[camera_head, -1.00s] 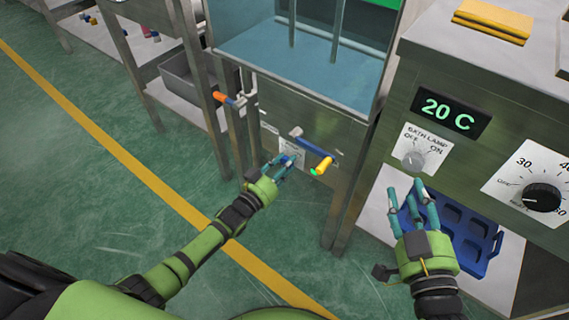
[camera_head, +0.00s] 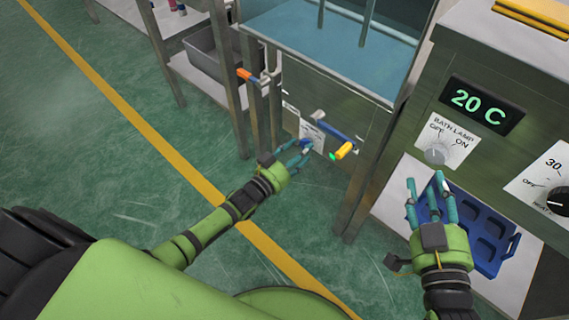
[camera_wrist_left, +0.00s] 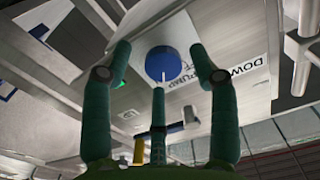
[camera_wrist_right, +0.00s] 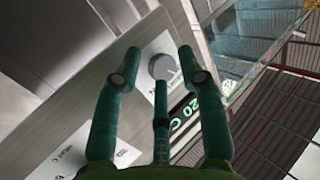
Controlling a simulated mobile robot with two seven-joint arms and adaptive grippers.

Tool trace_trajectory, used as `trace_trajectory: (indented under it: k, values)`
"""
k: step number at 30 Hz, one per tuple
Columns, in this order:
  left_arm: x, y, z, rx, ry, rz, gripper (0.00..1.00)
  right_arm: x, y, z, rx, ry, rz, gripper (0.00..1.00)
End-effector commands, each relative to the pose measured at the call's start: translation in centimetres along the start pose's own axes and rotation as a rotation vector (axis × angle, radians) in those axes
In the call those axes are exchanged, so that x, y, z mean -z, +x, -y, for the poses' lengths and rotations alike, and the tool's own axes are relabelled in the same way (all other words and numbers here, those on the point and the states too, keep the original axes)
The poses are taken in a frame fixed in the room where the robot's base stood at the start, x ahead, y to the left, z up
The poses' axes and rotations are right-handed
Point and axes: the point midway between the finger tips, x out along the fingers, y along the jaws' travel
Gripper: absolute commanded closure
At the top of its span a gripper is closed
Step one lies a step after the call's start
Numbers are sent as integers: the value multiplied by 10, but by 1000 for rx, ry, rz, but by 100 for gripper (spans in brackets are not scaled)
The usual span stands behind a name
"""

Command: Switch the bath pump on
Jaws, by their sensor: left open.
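The bath pump control appears to be a blue round knob (camera_wrist_left: 168,64) on a white label with dark lettering, partly readable as "PUMP". A white pointer mark shows on it; I cannot tell which setting it marks. My left gripper (camera_head: 297,152) is open in front of the label (camera_head: 312,132) on the bath's front. In the left wrist view its fingers (camera_wrist_left: 159,60) stand either side of the knob, with no clear contact. My right gripper (camera_head: 428,190) is open and empty, below the grey bath lamp knob (camera_head: 435,156), which also shows in the right wrist view (camera_wrist_right: 161,66).
A blue lever with a yellow grip (camera_head: 343,150) sits just right of the label. An orange-handled valve (camera_head: 247,76) is to the left. A blue tray (camera_head: 497,238) lies under the control box, whose display (camera_head: 481,105) reads 20 C. Green floor lies open at left.

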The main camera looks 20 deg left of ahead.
Motion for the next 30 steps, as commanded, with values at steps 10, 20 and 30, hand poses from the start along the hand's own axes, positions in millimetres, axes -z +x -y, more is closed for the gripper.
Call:
trace_trajectory:
  k: [10, 20, 30]
  values:
    - [-2, -75, -1, -1, 2, 8, 40, 0, 0, 0, 1, 1, -1, 60]
    - [-1, -103, 0, -1, 2, 5, 40, 0, 0, 0, 1, 1, -1, 60]
    - [-1, -103, -1, -1, 1, 5, 40, 1, 0, 0, 1, 1, -1, 60]
